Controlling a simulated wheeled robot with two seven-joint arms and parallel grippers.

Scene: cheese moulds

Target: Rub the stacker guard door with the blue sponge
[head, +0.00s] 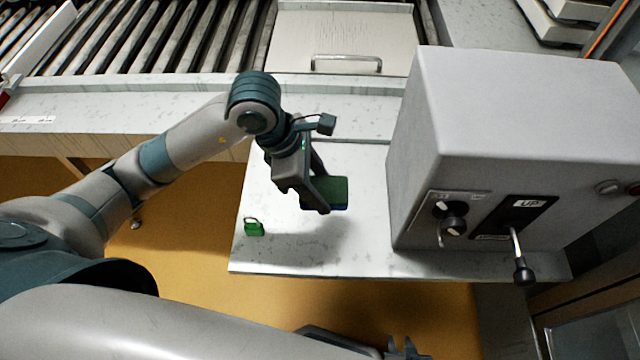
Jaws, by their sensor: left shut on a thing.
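My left gripper (314,203) is shut on a sponge (330,187) with a dark green top face and a blue lower edge. It holds the sponge over the pale worktop, with a shadow on the surface below. A pale flat panel with a metal bar handle, which looks like the stacker guard door (345,35), lies at the top beside the rollers. The sponge is well apart from this panel. My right gripper (405,350) shows only partly at the bottom edge, and its opening is not clear.
A grey control box (500,140) with knobs and a lever (520,265) stands right of the sponge. A small green padlock (253,227) lies on the worktop (290,258) near its left edge. A roller conveyor (150,40) runs along the top left.

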